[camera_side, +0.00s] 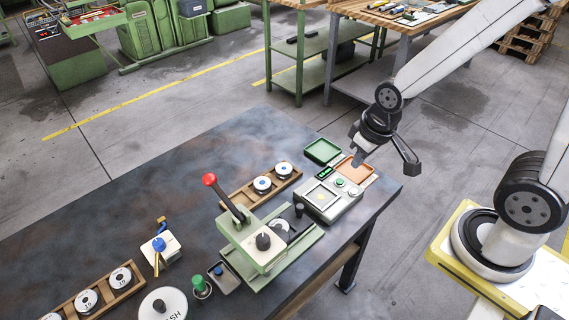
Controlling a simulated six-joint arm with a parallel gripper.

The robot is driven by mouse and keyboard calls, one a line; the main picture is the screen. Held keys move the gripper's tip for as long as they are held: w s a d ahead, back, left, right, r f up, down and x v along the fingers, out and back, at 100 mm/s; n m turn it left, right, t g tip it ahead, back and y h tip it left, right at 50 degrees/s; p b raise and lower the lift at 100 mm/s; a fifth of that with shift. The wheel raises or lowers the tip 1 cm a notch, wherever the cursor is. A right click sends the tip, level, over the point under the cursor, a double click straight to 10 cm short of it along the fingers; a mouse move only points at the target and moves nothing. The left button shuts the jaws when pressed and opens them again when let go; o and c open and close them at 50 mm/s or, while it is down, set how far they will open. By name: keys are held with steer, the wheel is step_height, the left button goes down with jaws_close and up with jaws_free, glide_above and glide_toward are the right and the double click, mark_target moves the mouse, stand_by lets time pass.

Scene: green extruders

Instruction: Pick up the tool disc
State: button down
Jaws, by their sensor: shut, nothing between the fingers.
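Several round white-faced discs are in view, and I cannot tell which one is the tool disc. Two discs with blue centres, a nearer disc (262,184) and a farther disc (284,169), sit in a wooden rack (238,199) behind the green press. Numbered discs, one of them a disc marked 20 (121,278), sit in another wooden rack (70,306) at the lower left. A pale disc (280,226) lies on the press bed. My gripper (357,161) is shut and empty, above or beside the orange tray, apart from all the discs.
The green press (252,246) with its red-knobbed lever (210,180) stands mid-table. A control box (329,200), a green tray (322,151) and an orange tray (352,172) are at the right end. The table's (150,190) far left area is clear.

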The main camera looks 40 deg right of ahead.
jaws_free()
stand_by(0.3)
steer(key=w+a+f+m+g+y, duration=0.1)
steer(key=w+a+f+m, duration=0.2)
steer(key=w+f+m, duration=0.1)
steer(key=w+a+f+m+g+y, duration=0.1)
steer(key=w+a+f+m+y, duration=0.1)
steer(key=w+f+m, duration=0.2)
steer(key=w+a+f+m+g+y, duration=0.1)
steer(key=w+a+f+m, duration=0.2)
steer(key=f+m, duration=0.5)
steer(key=shift+w+a+f, duration=0.2)
steer(key=shift+w+a, duration=0.1)
steer(key=shift+w, duration=0.35)
steer(key=shift+y, duration=0.3)
steer(key=shift+f, duration=0.15)
